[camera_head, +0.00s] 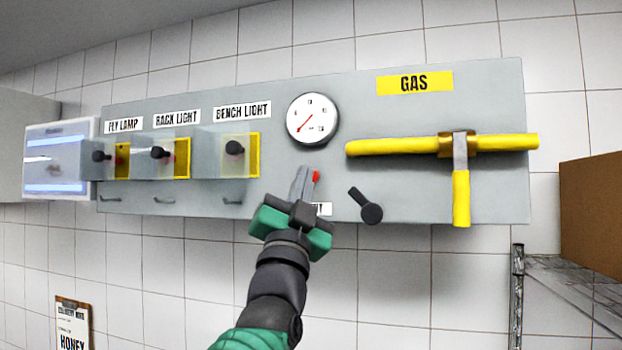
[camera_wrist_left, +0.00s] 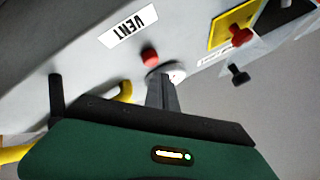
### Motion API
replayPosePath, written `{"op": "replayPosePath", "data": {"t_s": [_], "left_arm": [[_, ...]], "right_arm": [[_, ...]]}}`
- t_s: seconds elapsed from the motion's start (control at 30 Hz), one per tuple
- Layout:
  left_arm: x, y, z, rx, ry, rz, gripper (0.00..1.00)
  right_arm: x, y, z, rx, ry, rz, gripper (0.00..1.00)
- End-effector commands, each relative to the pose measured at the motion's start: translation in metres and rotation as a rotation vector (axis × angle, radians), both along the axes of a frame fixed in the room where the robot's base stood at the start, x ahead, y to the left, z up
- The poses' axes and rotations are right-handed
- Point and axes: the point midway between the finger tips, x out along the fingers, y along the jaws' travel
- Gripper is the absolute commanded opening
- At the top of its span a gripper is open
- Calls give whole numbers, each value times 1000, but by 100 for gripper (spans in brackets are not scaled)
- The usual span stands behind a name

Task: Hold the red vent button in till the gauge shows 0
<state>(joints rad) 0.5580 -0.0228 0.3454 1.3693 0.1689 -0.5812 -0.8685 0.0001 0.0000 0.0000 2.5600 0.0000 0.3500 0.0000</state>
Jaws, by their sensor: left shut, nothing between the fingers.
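The red vent button (camera_head: 316,176) sits on the grey panel below the gauge. It also shows in the left wrist view (camera_wrist_left: 149,57), beside the VENT label (camera_wrist_left: 129,26). My left gripper (camera_head: 305,172) is shut and empty, its fingertips just left of the button in the head view. In the left wrist view the fingertips (camera_wrist_left: 160,78) lie close to the button; I cannot tell whether they touch it. The gauge (camera_head: 312,119) has a red needle pointing to the lower left; its numbers are too small to read. The gripper partly hides the VENT label in the head view.
A yellow gas pipe with a yellow lever (camera_head: 461,197) is at the right of the panel. A black lever (camera_head: 371,212) is right of my gripper. Three covered switches (camera_head: 235,150) are at the left. A brown box (camera_head: 592,205) is far right.

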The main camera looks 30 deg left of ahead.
Motion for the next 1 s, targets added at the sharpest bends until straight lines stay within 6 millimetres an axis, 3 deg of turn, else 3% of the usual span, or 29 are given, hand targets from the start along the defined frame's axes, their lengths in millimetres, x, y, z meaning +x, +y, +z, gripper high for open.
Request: {"op": "replayPosePath", "data": {"t_s": [0.5,1.0], "left_arm": [[-46,-11,-2,1,-3,1,0],[-47,-11,-1,0,1,0,0]], "right_arm": [[0,0,-34,0,0,0,36],[0,0,-33,0,0,0,36]]}}
